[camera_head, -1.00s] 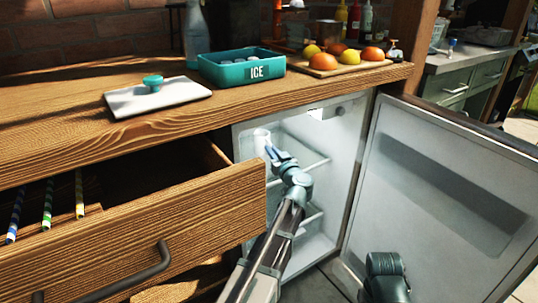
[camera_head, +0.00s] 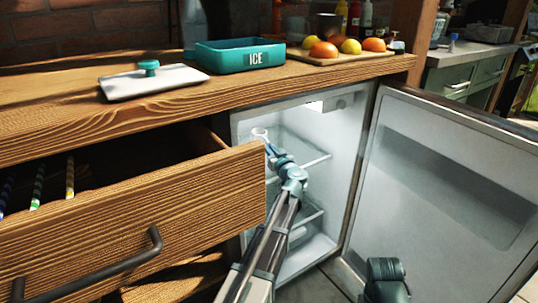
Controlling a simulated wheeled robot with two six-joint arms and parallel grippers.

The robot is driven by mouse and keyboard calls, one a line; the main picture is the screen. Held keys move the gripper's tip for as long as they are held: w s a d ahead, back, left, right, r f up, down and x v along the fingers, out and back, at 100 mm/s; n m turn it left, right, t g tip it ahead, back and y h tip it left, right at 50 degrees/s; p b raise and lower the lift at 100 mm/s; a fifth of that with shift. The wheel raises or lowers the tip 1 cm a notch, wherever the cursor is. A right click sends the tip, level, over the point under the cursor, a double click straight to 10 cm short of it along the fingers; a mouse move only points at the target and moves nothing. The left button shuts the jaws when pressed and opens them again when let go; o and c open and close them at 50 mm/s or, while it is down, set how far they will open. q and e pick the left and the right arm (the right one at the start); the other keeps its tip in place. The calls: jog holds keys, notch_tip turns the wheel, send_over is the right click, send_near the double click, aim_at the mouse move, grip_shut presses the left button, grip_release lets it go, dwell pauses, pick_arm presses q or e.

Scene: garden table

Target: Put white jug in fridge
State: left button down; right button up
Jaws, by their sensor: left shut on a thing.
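The white jug (camera_head: 260,132) shows small inside the upper left part of the open fridge (camera_head: 345,150). My left gripper (camera_head: 269,150) reaches into the fridge and is shut on the jug at its right side. The drawer front hides the jug's lower part, so I cannot tell whether it touches a shelf. The fridge door (camera_head: 440,175) stands wide open to the right. A part of my right arm shows at the bottom, but its gripper is out of view.
An open wooden drawer (camera_head: 150,215) juts out just left of the fridge. Glass shelves (camera_head: 310,162) cross the fridge. On the counter (camera_head: 120,120) above stand a teal ice box (camera_head: 235,56), its white lid (camera_head: 150,82) and a board of fruit (camera_head: 330,59).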

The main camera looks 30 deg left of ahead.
pick_arm(q)
jog(key=shift+f, duration=0.15)
jog(key=shift+f, duration=0.15)
jog(key=c, duration=0.9)
grip_release()
jog(key=shift+c, duration=0.2)
jog(key=shift+r, duration=0.25)
jog(key=v, duration=1.2)
